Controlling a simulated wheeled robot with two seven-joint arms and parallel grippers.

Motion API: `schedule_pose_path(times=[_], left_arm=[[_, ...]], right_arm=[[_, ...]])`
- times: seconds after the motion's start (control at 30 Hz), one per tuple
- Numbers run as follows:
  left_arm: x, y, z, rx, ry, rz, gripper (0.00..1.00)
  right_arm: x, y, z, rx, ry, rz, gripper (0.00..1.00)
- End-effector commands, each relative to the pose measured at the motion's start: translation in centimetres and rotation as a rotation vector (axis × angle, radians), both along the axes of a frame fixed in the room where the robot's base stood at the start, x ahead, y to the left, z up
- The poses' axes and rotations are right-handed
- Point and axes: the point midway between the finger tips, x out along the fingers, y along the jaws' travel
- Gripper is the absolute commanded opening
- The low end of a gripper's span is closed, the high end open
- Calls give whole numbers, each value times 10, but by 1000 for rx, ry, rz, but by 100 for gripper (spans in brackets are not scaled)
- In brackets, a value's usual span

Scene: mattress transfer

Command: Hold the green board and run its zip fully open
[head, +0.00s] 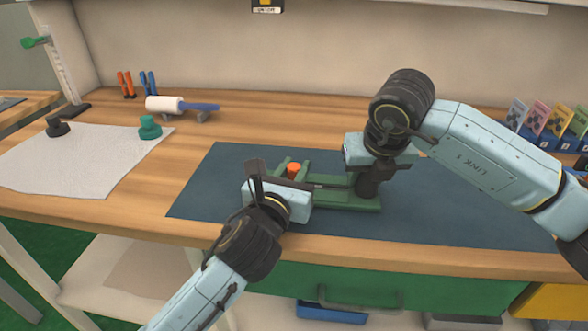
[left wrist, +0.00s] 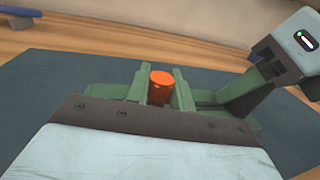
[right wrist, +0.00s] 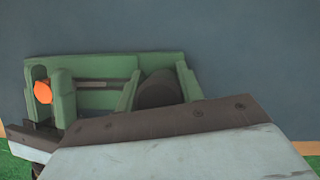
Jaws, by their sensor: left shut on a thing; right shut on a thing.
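The green board (head: 345,203) lies flat on the blue mat. A dark slot (right wrist: 97,85) runs along it. An orange cylindrical pull (left wrist: 160,86) stands near its left end, and a dark rounded grip (head: 371,183) near its right end. My left gripper (head: 293,170) reaches in from the front left. Its green fingers are shut around the orange pull, one on each side in the left wrist view. My right gripper (right wrist: 160,88) is above the right end, with its green fingers shut around the dark grip. The undersides of both parts are hidden.
The blue mat (head: 470,220) is clear around the board. A white cloth (head: 70,160) with dark and green knobs lies at left. A white roller (head: 165,104), orange and blue-handled tools and, at right, colored cards (head: 560,122) stand farther back. The table's front edge is close.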

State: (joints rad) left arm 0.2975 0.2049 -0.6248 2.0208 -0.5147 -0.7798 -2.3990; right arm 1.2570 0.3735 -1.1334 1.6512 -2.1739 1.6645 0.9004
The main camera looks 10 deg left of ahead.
Motion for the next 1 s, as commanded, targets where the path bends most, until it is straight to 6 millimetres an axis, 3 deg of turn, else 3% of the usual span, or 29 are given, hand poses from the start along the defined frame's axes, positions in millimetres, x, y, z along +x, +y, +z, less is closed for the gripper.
schedule_pose_path(times=[0.23, 0.53, 0.87, 0.9, 1.0], left_arm=[[0, -4, 0, 0, 0, -1, 0], [0, -53, 0, 0, 0, -2, 0], [-1, -58, 0, 0, -1, -5, 0], [-1, -58, 0, 0, -1, -5, 27], [-1, -57, 0, -1, 0, -5, 40]], right_arm=[[0, 0, 1, 2, -3, -1, 0], [0, 1, 1, 3, -3, 0, 0], [0, 2, 1, 5, -3, 2, 0], [0, 2, 2, 5, -3, 3, 0], [0, 2, 2, 5, -3, 3, 0]])
